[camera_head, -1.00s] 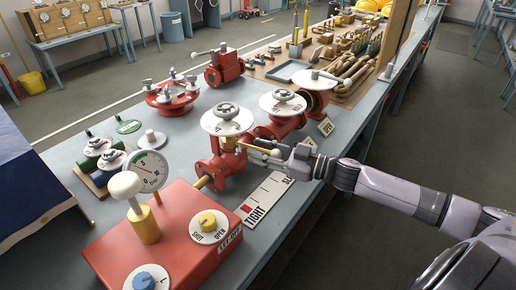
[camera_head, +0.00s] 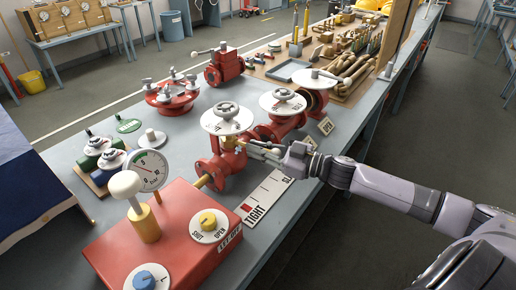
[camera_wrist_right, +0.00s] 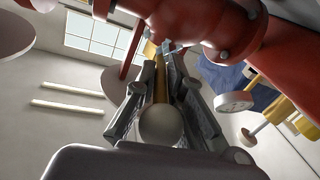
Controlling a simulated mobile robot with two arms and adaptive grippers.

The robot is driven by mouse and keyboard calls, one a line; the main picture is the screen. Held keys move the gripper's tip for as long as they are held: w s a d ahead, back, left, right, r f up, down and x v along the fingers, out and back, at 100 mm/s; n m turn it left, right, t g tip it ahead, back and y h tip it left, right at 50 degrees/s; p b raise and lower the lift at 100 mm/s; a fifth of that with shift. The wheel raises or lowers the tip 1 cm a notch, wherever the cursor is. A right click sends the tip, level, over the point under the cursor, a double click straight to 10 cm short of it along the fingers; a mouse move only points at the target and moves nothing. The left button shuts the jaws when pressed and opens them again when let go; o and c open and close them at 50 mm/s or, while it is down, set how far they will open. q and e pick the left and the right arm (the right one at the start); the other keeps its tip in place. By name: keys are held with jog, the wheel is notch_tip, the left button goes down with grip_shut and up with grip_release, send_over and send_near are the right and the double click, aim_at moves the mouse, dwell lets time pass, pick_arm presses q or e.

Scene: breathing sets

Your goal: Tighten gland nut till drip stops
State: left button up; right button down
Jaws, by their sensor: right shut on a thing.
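My right gripper (camera_head: 277,154) reaches in from the right and is shut on a brass lever beside the near red valve (camera_head: 227,165), below its white handwheel plate (camera_head: 227,118). In the right wrist view the brass lever (camera_wrist_right: 160,88) lies between the two fingers (camera_wrist_right: 160,95), its pale ball end (camera_wrist_right: 161,125) towards the camera. The gland nut is mostly hidden, and I cannot make out any drip. A strip marked "TIGHT" (camera_head: 265,197) lies on the bench below the gripper. My left gripper is not in view.
A red box (camera_head: 160,235) with yellow and blue knobs and a pressure gauge (camera_head: 150,170) stands at the front. A second red valve (camera_head: 283,122) stands just behind the near one. Green-based parts (camera_head: 100,165) stand left. The aisle to the right is clear.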

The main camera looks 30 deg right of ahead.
jog(key=shift+f, duration=0.1)
dwell(0.5)
jog(key=m+t+h+p, duration=0.1)
jog(key=p, duration=0.1)
jog(key=s+a+m+h+p, duration=0.1)
jog(key=h+p, duration=0.1)
jog(key=shift+a+t, duration=0.25)
jog(key=shift+t, duration=0.15)
jog(key=c, duration=1.7)
grip_release()
jog(key=shift+o, duration=0.2)
jog(key=v, duration=1.2)
